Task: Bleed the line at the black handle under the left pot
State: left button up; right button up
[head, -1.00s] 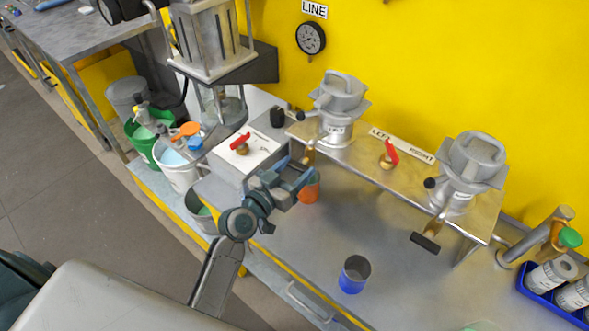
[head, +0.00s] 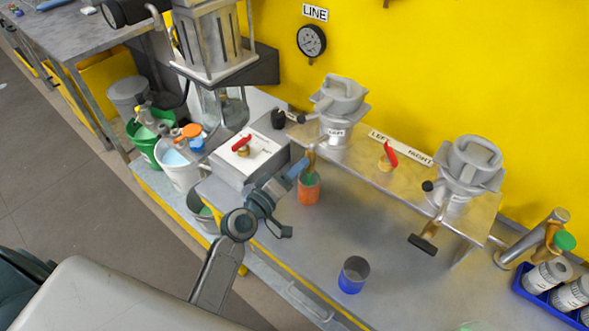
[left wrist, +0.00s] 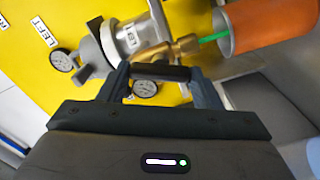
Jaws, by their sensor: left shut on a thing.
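The left pot (head: 335,128) is a silver vessel on the steel shelf by the yellow wall. In the left wrist view, my left gripper (left wrist: 162,76) is shut on the black handle (left wrist: 160,72) of the brass valve (left wrist: 182,48) under that pot. A green stream (left wrist: 214,37) runs from the valve's outlet into the orange cup (left wrist: 265,22). In the head view, the orange cup (head: 309,190) stands on the bench below the valve, with green at its mouth. My left gripper (head: 296,171) hides the black handle there. My right gripper is not in view.
The right pot (head: 467,175) has its own black handle (head: 423,244) below it. A blue cup (head: 354,275) stands on open bench. A red lever (head: 390,152) sits between the pots, another (head: 241,142) on the grey box. A gauge (head: 311,41) hangs under the LINE sign.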

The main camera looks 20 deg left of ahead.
pick_arm(q)
jog(key=shift+n+p, duration=0.65)
jog(key=shift+n, duration=1.85)
jog(key=o, duration=1)
jog(key=shift+f, duration=0.1)
jog(key=b+v, duration=0.3)
jog(key=v, duration=0.8)
